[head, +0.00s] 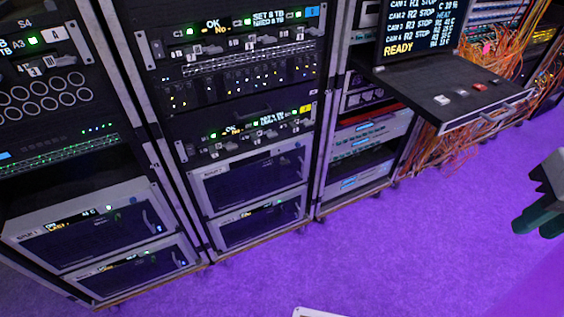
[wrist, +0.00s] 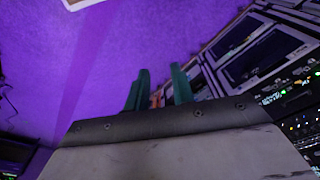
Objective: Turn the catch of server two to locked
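Silver-framed units with dark fronts sit low in two racks: an upper one (head: 90,222) and a lower one (head: 135,272) at left, and an upper one (head: 248,180) and a lower one (head: 260,222) in the middle rack. Their labels are too small to read, so I cannot tell which is server two. I cannot make out a catch or its position. My gripper (head: 532,226) is at the right edge of the head view, far from these units. In the wrist view its green fingers (wrist: 160,84) stand apart, with no held object clear between them.
A pull-out shelf (head: 460,95) with small buttons juts from the right rack below a screen (head: 418,28) reading READY. Orange cables (head: 450,150) hang beneath and beside it. The purple floor (head: 420,230) is open before the racks. A white-edged object (head: 318,312) shows at the bottom.

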